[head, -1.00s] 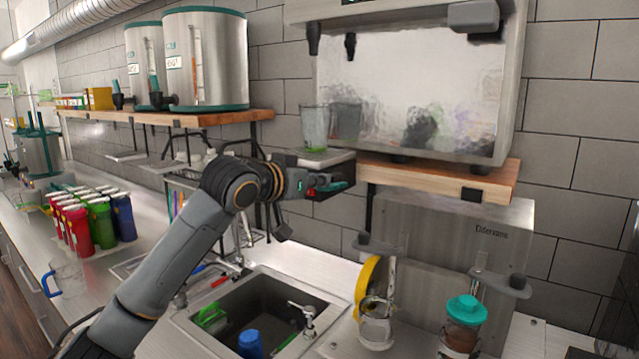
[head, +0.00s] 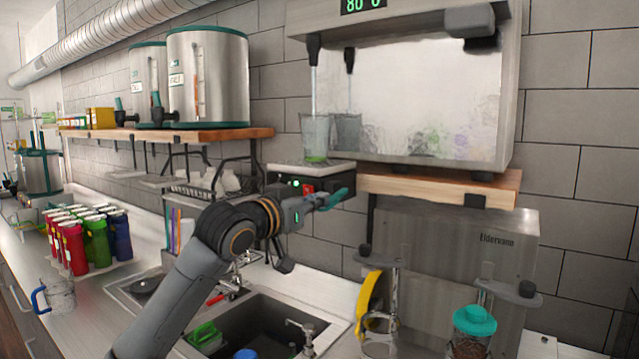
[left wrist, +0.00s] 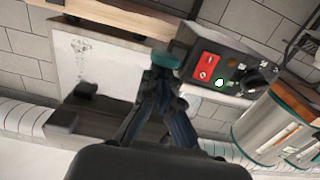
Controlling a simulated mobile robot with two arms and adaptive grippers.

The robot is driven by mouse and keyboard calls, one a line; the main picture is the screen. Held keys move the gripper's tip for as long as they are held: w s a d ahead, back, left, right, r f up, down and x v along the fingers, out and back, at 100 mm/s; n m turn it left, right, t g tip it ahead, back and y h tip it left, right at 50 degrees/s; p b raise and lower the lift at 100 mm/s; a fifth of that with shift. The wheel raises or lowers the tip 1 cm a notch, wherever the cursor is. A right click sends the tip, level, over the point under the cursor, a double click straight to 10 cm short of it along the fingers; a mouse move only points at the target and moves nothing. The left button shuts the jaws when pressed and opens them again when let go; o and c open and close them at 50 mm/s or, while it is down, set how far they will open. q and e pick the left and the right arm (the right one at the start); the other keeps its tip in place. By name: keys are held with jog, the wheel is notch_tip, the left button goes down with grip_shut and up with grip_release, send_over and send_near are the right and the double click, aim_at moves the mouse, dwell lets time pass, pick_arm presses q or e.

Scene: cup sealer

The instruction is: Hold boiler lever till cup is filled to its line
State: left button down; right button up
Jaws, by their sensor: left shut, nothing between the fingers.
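A clear cup (head: 315,138) with a green tint near its base stands on a small platform below the boiler's spout (head: 313,47). A thin pale stream runs from the spout into the cup. The water level and the line cannot be made out. The boiler's teal lever (head: 339,197) sticks out of the dark control box (head: 288,181) under the platform. My left gripper (head: 318,202) is shut with nothing between its fingers, its tips right at the lever. In the left wrist view its fingertips (left wrist: 163,78) meet the teal lever end (left wrist: 166,59). My right gripper is not in view.
The steel boiler (head: 420,100) stands on a wooden shelf (head: 440,187). Below are a sink (head: 265,320) and a grey machine (head: 480,240). Coloured lidded cups (head: 95,240) stand at the left.

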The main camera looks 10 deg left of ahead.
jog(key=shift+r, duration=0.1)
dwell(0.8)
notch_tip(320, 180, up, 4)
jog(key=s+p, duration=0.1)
jog(key=p, duration=0.4)
pick_arm(q)
jog(key=s+a+r+b, duration=0.4)
jog(key=s+b, duration=0.1)
jog(key=s, duration=0.5)
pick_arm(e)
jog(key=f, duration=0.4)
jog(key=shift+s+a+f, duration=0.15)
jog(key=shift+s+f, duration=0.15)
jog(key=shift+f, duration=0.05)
pick_arm(q)
jog(key=shift+a, duration=0.1)
